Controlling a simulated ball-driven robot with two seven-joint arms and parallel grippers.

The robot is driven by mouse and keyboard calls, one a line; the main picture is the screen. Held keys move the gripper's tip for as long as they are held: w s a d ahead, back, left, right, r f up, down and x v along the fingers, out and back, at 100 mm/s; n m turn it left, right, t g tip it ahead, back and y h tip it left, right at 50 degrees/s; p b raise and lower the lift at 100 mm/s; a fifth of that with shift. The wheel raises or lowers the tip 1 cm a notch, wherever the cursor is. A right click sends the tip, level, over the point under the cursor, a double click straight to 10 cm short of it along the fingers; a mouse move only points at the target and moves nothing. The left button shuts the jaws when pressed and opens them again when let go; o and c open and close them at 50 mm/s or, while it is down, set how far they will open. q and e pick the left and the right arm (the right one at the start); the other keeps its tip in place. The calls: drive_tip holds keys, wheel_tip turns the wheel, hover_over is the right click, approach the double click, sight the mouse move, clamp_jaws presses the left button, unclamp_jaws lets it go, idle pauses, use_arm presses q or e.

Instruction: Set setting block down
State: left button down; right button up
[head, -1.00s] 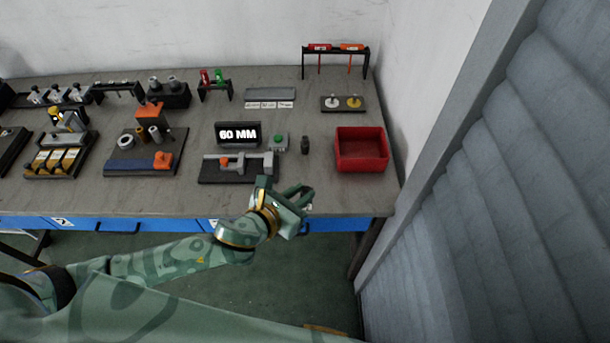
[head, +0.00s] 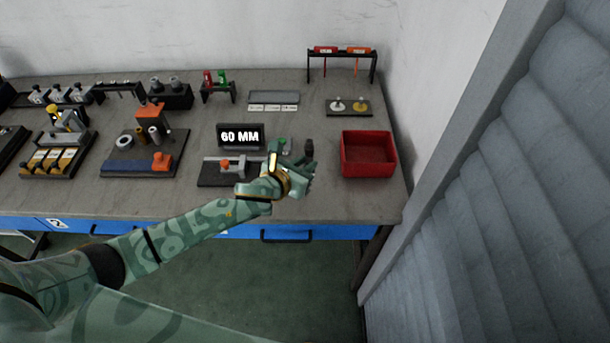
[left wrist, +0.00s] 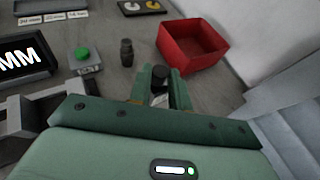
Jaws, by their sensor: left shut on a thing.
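My left gripper (head: 306,168) is over the front right of the workbench, to the right of the gauge fixture. In the left wrist view my left gripper (left wrist: 160,84) is shut on a small piece with a dark round top (left wrist: 160,72) and a paler part below, which I take to be the setting block. The fingers hide much of it, and I cannot tell whether it touches the bench. In the head view the hand hides it. A similar dark piece (left wrist: 126,52) stands upright on the bench just beyond; it also shows in the head view (head: 309,147). My right gripper is not in view.
A red bin (head: 368,155) stands to the right. The gauge fixture (head: 212,177) with an orange slider, a 60 MM display (head: 240,136) and a green button box (left wrist: 84,58) are to the left. Bare bench lies between the dark piece and the bin.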

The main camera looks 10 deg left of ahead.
use_arm(q)
drive_tip(key=shift+w+a+f+b, duration=0.15)
drive_tip(key=shift+w+f+b, duration=0.2)
drive_tip(key=shift+w+f, duration=0.6)
drive_tip(key=shift+f+b, duration=0.75)
drive_tip(key=shift+f, duration=0.85)
drive_tip(key=shift+f, duration=0.2)
drive_tip(key=c, duration=1.3)
unclamp_jaws()
drive_tip(key=shift+s+r, duration=0.1)
drive_tip(key=shift+r, duration=0.15)
drive_tip(key=p+v, duration=0.3)
drive_tip(key=v, duration=0.9)
